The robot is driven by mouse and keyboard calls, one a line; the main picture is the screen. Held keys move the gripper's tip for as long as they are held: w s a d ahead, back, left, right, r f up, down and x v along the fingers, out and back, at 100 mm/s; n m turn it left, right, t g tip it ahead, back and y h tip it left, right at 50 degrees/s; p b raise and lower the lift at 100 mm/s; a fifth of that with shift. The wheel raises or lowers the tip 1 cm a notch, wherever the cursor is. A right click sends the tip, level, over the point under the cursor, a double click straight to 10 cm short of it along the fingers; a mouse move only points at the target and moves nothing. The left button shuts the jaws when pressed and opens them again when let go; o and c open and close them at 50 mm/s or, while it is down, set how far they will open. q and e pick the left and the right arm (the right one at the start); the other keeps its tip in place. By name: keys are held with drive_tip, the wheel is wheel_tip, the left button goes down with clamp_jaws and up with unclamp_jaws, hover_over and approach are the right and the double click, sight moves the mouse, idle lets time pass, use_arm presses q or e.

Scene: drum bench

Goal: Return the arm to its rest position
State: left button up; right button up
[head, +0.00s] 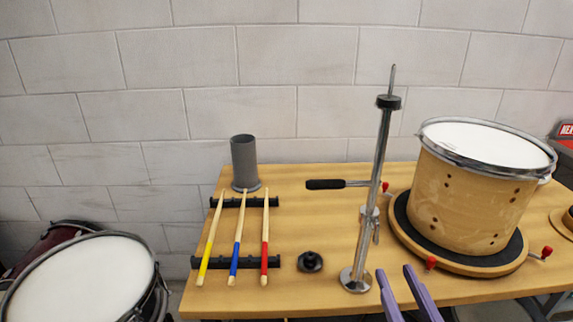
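My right gripper (408,291) comes in at the bottom of the head view. Its two purple fingers are apart with nothing between them, in front of the bench's front edge. It is to the right of the chrome cymbal stand (374,190), apart from it in the picture. My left gripper is not in view. The wooden bench (320,230) carries the stand, three drumsticks and a drum.
Yellow (207,255), blue (237,248) and red (265,245) drumsticks lie on black racks. A grey cup (244,163), a black knob (310,262) and a black-handled tool (325,184) are nearby. A wooden drum (462,205) sits on a round base (408,232). Another drum (85,280) stands left.

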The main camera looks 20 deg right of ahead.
drive_tip(key=a+f+n+g+y, duration=0.2)
drive_tip(key=a+f+n+y, duration=0.85)
drive_tip(key=n, duration=1.45)
drive_tip(key=s+f+n+g+h, duration=0.2)
drive_tip(key=f+n, duration=0.5)
drive_tip(key=f, duration=0.4)
drive_tip(key=s+f+n+g+h, duration=0.2)
drive_tip(key=s+f+n+g, duration=0.3)
drive_tip(key=f, duration=0.7)
drive_tip(key=shift+s+f+n, duration=0.3)
drive_tip(key=shift+s+n, duration=0.5)
drive_tip(key=shift+n, duration=0.4)
